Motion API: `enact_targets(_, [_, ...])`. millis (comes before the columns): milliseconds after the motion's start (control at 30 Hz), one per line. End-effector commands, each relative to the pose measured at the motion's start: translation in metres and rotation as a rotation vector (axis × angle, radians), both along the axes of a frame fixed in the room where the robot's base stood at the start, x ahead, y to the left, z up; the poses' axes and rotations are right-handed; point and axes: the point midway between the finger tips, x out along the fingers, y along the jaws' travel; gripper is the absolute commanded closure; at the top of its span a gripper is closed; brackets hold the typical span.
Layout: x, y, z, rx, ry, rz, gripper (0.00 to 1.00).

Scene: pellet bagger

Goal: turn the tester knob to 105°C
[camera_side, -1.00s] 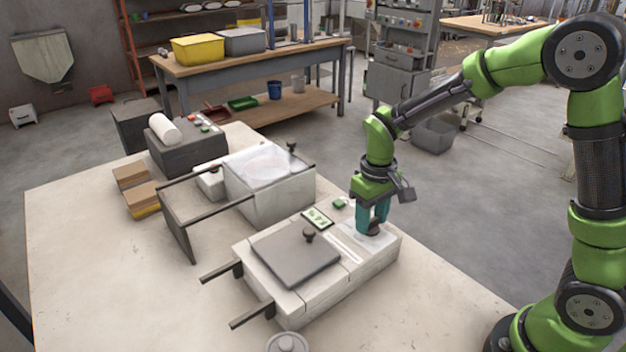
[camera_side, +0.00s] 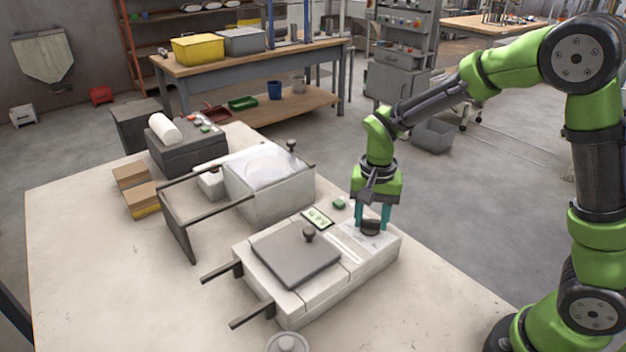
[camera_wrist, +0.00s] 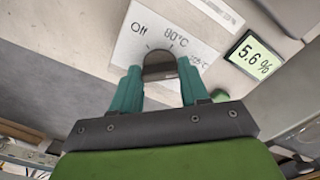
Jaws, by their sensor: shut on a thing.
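The tester (camera_side: 330,285) is a pale box on the table with a grey lid. Its dark knob (camera_side: 370,227) sits on a white dial plate at the right end. My gripper (camera_side: 373,220) points down with its teal fingers shut on the knob, one on each side. In the wrist view the knob (camera_wrist: 160,66) is between the fingertips (camera_wrist: 160,76). The dial plate (camera_wrist: 150,25) reads "Off", "80°C" and a third, partly hidden label at the right that seems to end in 5°C. I cannot tell which mark the knob points to.
The tester's display (camera_wrist: 255,58) reads 5.6 %. A pale box with a clear top (camera_side: 268,185) and a dark framed panel (camera_side: 190,220) stand to the left. The table's front left is clear.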

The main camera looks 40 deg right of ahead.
Motion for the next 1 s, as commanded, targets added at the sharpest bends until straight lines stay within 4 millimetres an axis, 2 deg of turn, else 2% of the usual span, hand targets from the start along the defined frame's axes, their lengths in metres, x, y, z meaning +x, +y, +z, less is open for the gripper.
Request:
enact_targets(400, [0.0006, -0.0007, 0.0013, 0.000, -0.003, -0.168, 0.86])
enact_targets(900, [0.0007, -0.0008, 0.0015, 0.000, -0.003, -0.185, 0.86])
enact_targets(933, [0.0007, -0.0008, 0.0015, 0.000, -0.003, -0.185, 0.52])
enact_targets(1000, [0.0006, -0.0008, 0.0015, 0.000, -0.003, -0.185, 0.42])
